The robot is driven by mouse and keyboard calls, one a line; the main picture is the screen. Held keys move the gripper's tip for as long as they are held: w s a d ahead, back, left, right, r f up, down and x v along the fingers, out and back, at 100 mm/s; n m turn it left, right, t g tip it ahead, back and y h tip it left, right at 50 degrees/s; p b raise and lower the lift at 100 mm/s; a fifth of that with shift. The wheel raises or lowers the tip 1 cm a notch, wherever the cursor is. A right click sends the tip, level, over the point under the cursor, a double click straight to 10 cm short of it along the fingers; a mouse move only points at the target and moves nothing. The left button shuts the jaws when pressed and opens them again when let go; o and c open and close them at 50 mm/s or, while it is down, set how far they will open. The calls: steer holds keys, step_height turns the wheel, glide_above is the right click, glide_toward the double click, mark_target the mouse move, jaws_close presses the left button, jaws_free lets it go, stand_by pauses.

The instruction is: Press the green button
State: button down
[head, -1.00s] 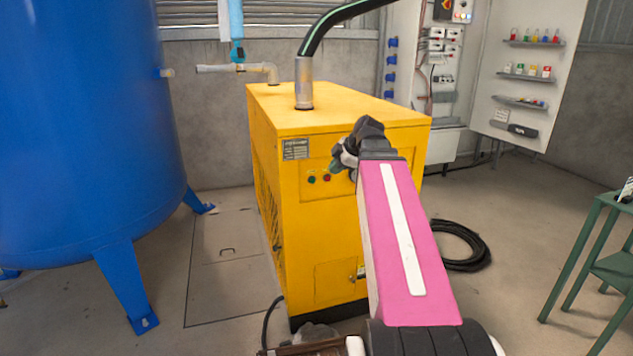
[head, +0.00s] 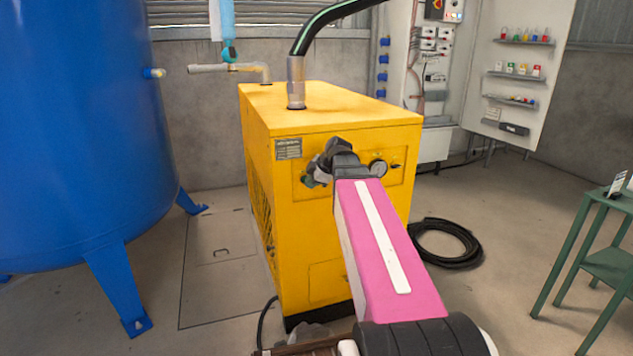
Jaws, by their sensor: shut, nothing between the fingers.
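The yellow cabinet (head: 350,116) stands in the middle of the head view, with a control panel (head: 397,176) high on its front face. My gripper (head: 308,181) is shut and empty, over the left part of this panel. The green button and the red button beside it are hidden behind my gripper. My fingertips are in front of the place of the green button, at the panel's left end. I cannot tell whether they touch it. A round gauge (head: 378,168) shows on the panel to the right of my wrist.
A large blue tank (head: 80,130) stands on the left, its leg (head: 120,285) near the cabinet. A black hose coil (head: 445,243) lies on the floor to the right. A green table (head: 590,255) stands at the far right. A dark hose (head: 325,25) rises from the cabinet top.

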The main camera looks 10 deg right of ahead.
steer(key=shift+w+a, duration=0.15)
steer(key=shift+w, duration=0.85)
